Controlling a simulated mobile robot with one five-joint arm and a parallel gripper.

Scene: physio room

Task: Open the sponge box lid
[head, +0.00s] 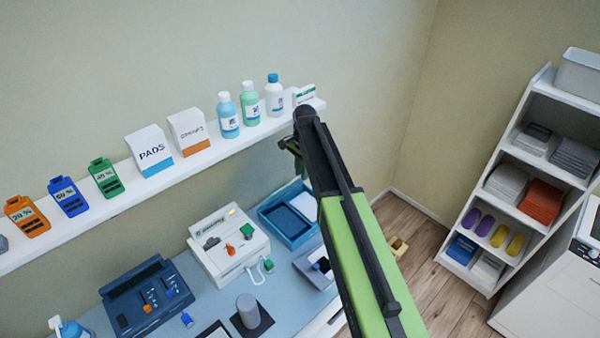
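No box with a readable sponge label shows. A blue box (272,221) on the bench, with a recessed blue inside and a pale part at its right, may be the sponge box; I cannot tell whether its lid is open or shut. My green and black arm hides part of its right side. My gripper (293,150) is at the far end of the arm, just below the shelf's right end and above the blue box in the picture. It is small, dark and mostly hidden by the arm, so its fingers cannot be made out.
The blue bench (207,313) carries a white device (228,246), a dark blue console (146,297) and a grey cylinder (247,311). A white rack (517,180) stands right; floor between is mostly clear.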

